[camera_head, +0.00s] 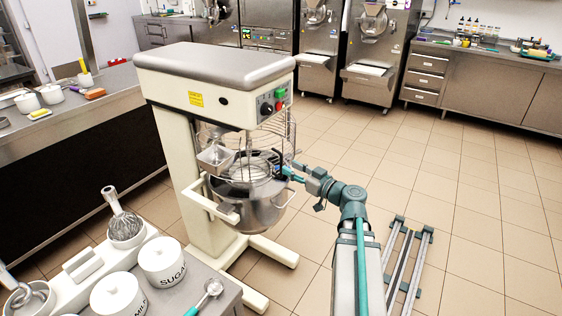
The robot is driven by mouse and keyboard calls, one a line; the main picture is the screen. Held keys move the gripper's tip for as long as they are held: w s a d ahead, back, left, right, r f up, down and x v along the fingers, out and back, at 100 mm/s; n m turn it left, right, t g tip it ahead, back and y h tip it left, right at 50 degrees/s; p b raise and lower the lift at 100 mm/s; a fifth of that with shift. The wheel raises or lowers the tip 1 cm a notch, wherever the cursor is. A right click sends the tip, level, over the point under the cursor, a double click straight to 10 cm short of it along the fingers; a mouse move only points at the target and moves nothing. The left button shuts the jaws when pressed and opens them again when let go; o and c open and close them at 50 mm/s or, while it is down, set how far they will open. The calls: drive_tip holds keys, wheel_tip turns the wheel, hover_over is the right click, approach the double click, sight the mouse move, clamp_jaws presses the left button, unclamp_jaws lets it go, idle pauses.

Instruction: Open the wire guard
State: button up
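The wire guard (279,130) is a cage of thin metal bars on the cream planetary mixer (190,120), below its head and above the steel bowl (265,212). My gripper (284,166) is at the right side of the guard, close to the bowl's upper rim. My arm reaches to it from the lower right. The fingers are small and overlap the wires in this view, so I cannot tell whether they touch or grip a bar. A metal chute (215,158) sits at the guard's left front.
A cart (205,285) at the lower left carries a sugar canister (163,262), a whisk (124,222) and other items. A dark-fronted counter (90,160) runs along the left. Batch freezers (376,60) line the back. The tiled floor right of my arm is largely clear.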

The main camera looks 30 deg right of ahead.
sight(281, 175)
drive_tip(key=p+x, duration=0.1)
drive_tip(key=x, duration=0.4)
drive_tip(key=shift+w+a, duration=0.15)
drive_tip(key=shift+w, duration=0.15)
clamp_jaws()
